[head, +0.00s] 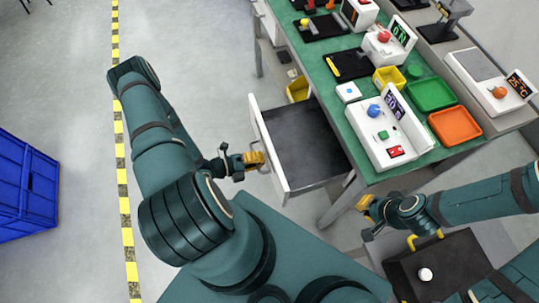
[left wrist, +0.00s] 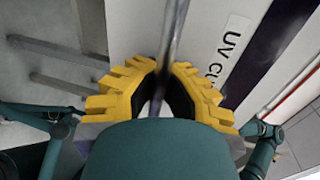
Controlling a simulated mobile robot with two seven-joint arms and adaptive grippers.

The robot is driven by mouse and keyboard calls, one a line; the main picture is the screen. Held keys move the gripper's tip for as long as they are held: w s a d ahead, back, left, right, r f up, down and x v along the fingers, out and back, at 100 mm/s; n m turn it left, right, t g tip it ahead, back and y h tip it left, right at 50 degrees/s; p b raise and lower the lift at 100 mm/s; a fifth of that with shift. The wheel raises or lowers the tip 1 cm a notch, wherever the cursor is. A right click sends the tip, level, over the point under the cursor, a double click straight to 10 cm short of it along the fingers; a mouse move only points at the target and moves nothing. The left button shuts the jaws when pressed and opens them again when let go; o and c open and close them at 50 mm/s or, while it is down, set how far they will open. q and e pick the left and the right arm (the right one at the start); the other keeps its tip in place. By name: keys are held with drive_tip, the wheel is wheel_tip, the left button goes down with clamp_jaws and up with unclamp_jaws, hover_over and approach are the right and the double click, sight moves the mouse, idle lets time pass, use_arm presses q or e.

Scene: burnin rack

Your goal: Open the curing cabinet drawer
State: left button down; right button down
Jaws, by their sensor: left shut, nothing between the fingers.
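The drawer (head: 305,143) stands pulled out from under the green-topped bench, its dark inside empty. Its white front panel (head: 268,150) faces my left arm. My left gripper (head: 256,160) is at the outer side of that panel, with its yellow fingers shut. In the left wrist view, the fingers (left wrist: 163,82) are at a metal bar handle (left wrist: 175,35), beside a white panel labelled "UV CU…" (left wrist: 232,45). The palm hides part of the bar. My right gripper (head: 367,206) is near the bench's front right leg, away from the drawer; its finger opening is unclear.
The green bench top (head: 345,95) carries a white device (head: 390,135), a green tray (head: 431,95), an orange tray (head: 455,126) and a yellow bin (head: 389,79). A blue crate (head: 25,185) stands at far left. Floor left of the drawer is clear.

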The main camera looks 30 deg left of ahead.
use_arm(q)
drive_tip(key=c, duration=1)
unclamp_jaws()
drive_tip(key=v, duration=1.2)
